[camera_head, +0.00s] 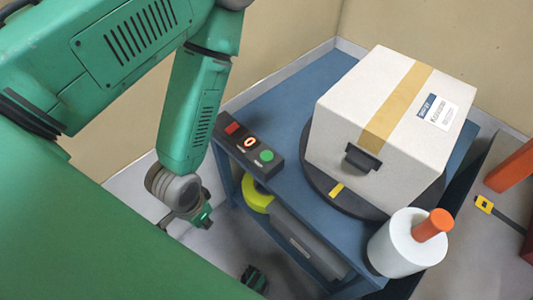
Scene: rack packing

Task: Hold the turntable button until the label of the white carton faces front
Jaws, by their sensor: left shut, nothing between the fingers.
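The white carton (340,120) sits on the dark round turntable (318,181), on a blue cart. A brown tape strip runs across its top. A black piece (362,158) sits on the near edge. The control box (250,146) stands left of the turntable, with a red button, a lit ringed one and a green button (266,156). My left gripper (203,218) is shut and empty, below and left of the box, apart from it. A small dark green part at the bottom may be my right gripper (253,278).
A white roll (398,245) with an orange core stands at the cart's near right corner. The blue cart top (300,88) is clear behind the box. A yellow round thing (256,194) is on the lower shelf. A yellow-tipped strap (484,204) lies at right.

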